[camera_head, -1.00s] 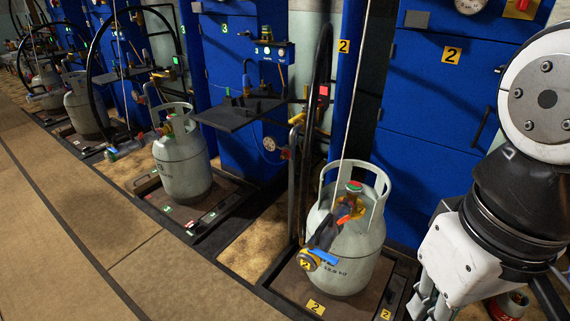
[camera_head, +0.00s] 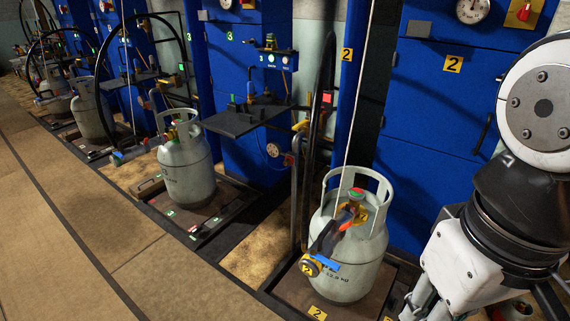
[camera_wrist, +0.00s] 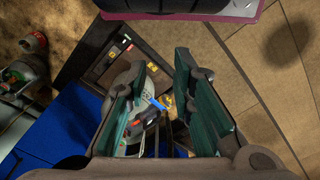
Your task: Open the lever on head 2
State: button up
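Head 2 (camera_head: 328,240) is a dark filling head with a blue lever (camera_head: 324,262), a red-orange part and a round yellow "2" tag. It sits at the top front of a grey gas cylinder (camera_head: 345,268) on the station 2 scale. In the wrist view the blue lever (camera_wrist: 158,104) shows between my fingers, well beyond them, with the cylinder partly hidden. My gripper (camera_wrist: 167,65) is open and empty, its teal-padded fingers apart. In the head view my gripper (camera_head: 416,306) is at the bottom edge, right of the cylinder, with its tips cut off.
A blue cabinet (camera_head: 432,115) with a yellow "2" label stands behind the cylinder. A dark hose and pipes (camera_head: 312,130) rise at its left. The station 3 cylinder (camera_head: 187,175) stands further left. Open floor (camera_head: 90,235) lies at the left front.

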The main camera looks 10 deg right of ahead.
jog(key=w, duration=0.2)
jog(key=w+d+n+h, duration=0.1)
jog(key=w, duration=0.2)
jog(key=w+d+h+p, duration=0.1)
jog(key=w, duration=0.2)
jog(key=shift+w+d+n+g, duration=0.2)
jog(key=shift+n+g, duration=0.1)
jog(key=n+y+p, duration=0.2)
jog(key=n+p, duration=0.1)
jog(key=n, duration=0.4)
send_over(331, 262)
notch_tip(331, 262, down, 17)
notch_tip(331, 262, down, 14)
jog(key=b, duration=0.5)
jog(key=shift+b, duration=0.3)
grip_shut()
